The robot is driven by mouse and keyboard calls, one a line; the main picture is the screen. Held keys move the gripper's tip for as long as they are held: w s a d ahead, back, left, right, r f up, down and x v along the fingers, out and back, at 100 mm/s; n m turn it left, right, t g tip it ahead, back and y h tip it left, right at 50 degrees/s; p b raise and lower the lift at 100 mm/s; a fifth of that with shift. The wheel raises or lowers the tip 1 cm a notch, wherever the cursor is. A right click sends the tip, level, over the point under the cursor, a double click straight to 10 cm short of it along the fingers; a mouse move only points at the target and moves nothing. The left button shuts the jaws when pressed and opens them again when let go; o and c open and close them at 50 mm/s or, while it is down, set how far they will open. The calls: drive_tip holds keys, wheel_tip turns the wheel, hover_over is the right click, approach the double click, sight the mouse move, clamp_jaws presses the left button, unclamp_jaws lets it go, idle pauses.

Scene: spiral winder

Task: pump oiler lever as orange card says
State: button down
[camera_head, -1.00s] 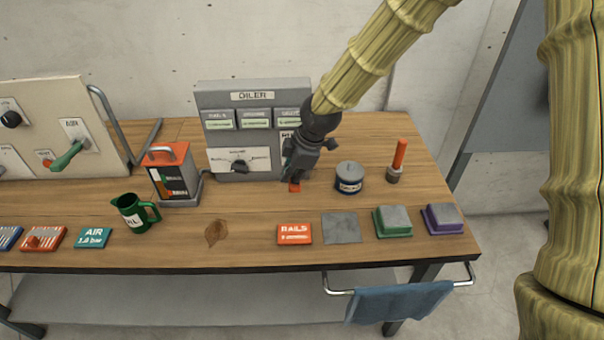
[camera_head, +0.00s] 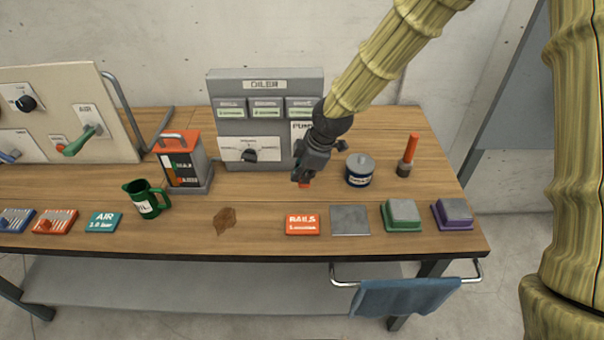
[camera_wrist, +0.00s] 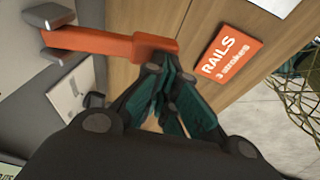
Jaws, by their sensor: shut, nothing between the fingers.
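The grey oiler panel (camera_head: 266,112) stands at the back of the bench, with a row of labelled windows and a selector knob (camera_head: 249,155). The orange pump lever (camera_wrist: 105,42) runs across the wrist view from a grey bracket. In the head view, only a bit of the lever (camera_head: 304,183) shows below my gripper. The orange card (camera_head: 302,224) lies on the bench; in the wrist view the card (camera_wrist: 231,56) reads "RAILS 3 strokes". My gripper (camera_head: 301,178) is shut and empty at the lever's free end; I cannot tell whether it touches it.
A blue-labelled tin (camera_head: 360,170) and an orange-handled tool (camera_head: 407,155) stand right of my gripper. A grey plate (camera_head: 349,220), green block (camera_head: 401,214) and purple block (camera_head: 452,213) line the front.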

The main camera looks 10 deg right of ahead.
drive_tip(key=shift+s, duration=0.1)
drive_tip(key=s+d+r, duration=0.2)
drive_tip(key=s+r, duration=0.4)
drive_tip(key=r, duration=0.6)
drive_tip(key=shift+p, duration=0.35)
drive_tip(key=shift+w+d+r, duration=0.1)
drive_tip(key=shift+w, duration=0.05)
idle(1.3)
